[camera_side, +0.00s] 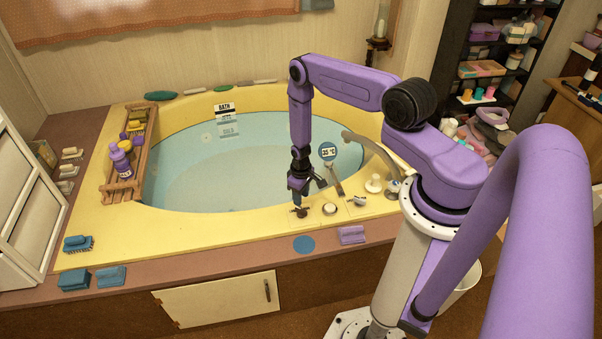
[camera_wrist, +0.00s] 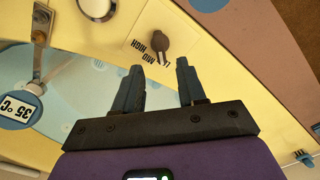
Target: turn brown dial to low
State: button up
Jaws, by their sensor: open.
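The brown dial (camera_side: 301,212) sits on the yellow tub rim at the near edge of the water. In the wrist view the brown dial (camera_wrist: 152,42) stands on a pale plate whose upside-down print reads HIGH and MID. A third word is mostly covered by the dial's narrow part, which reaches toward my fingers. My gripper (camera_wrist: 158,76) is open, its two blue-grey fingers apart with nothing between them. The fingertips are just short of the dial in that picture. In the side view my gripper (camera_side: 298,196) points down right above the dial; whether they touch cannot be told.
A round white knob (camera_side: 330,209) and a small metal tap handle (camera_side: 359,201) stand right of the dial. A thermometer (camera_side: 328,152) and curved spout (camera_side: 370,150) are close behind. A blue disc (camera_side: 304,244) and purple block (camera_side: 351,235) lie on the front ledge.

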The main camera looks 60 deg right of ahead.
aim_at(301, 209)
notch_tip(301, 209, up, 11)
dwell(0.5)
jog(key=s+a+r+n, duration=0.2)
jog(key=a+r+n, duration=0.4)
jog(key=a+r, duration=1.4)
jog(key=s+r+n, duration=0.3)
jog(key=s+r, duration=0.4)
jog(key=s, duration=0.4)
jog(key=s+r+n, duration=0.3)
jog(key=s+r, duration=0.5)
jog(key=s, duration=0.4)
jog(key=shift+a+r, duration=0.25)
